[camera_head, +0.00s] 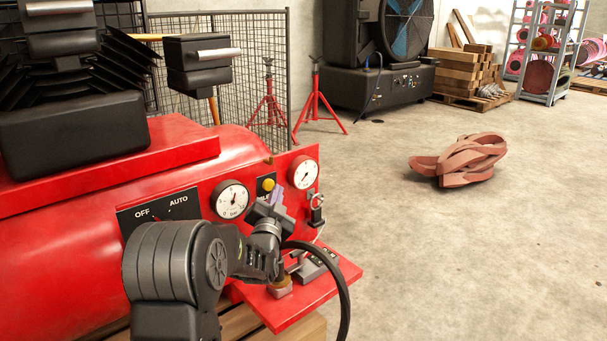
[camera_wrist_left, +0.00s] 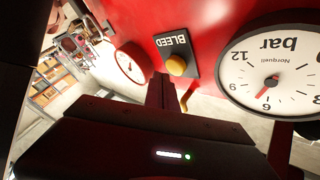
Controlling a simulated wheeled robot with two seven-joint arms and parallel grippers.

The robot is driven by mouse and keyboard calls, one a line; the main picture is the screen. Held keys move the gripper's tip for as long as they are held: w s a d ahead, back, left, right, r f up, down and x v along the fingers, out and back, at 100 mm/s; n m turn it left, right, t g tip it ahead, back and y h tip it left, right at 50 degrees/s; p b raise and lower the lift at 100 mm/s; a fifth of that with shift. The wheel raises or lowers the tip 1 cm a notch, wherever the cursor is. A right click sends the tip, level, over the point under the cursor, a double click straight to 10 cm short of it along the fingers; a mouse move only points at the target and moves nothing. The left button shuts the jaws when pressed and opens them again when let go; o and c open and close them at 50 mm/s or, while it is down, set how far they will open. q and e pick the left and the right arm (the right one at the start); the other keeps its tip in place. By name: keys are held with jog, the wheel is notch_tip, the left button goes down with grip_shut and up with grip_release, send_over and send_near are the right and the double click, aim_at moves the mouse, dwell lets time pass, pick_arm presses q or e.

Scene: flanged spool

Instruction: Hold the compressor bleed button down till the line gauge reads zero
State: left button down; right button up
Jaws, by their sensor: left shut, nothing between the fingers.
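The yellow bleed button (camera_head: 268,184) sits on a black plate on the red compressor panel, between two white gauges. In the left wrist view the button (camera_wrist_left: 176,66) stands out from its plate marked BLEED (camera_wrist_left: 177,42). My left gripper (camera_head: 268,205) is shut and empty just below the button; in the wrist view its fingertips (camera_wrist_left: 160,80) are close beside it. I cannot tell whether they touch. The nearer gauge (camera_head: 231,199) also shows in the wrist view (camera_wrist_left: 275,70), its needle near mid-scale, well off zero. The farther gauge (camera_head: 303,172) is too small to read.
An OFF/AUTO switch plate (camera_head: 158,210) is on the compressor (camera_head: 80,255) at left. A red shelf (camera_head: 310,297) with fittings and a black hose (camera_head: 345,295) lie below the panel.

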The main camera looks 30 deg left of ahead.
pick_arm(q)
jog(key=shift+s+d, duration=0.25)
jog(key=shift+d, duration=0.55)
jog(key=shift+s+d, duration=0.2)
jog(key=shift+d, duration=0.6)
jog(key=shift+s+d, duration=0.25)
jog(key=shift+d, duration=0.55)
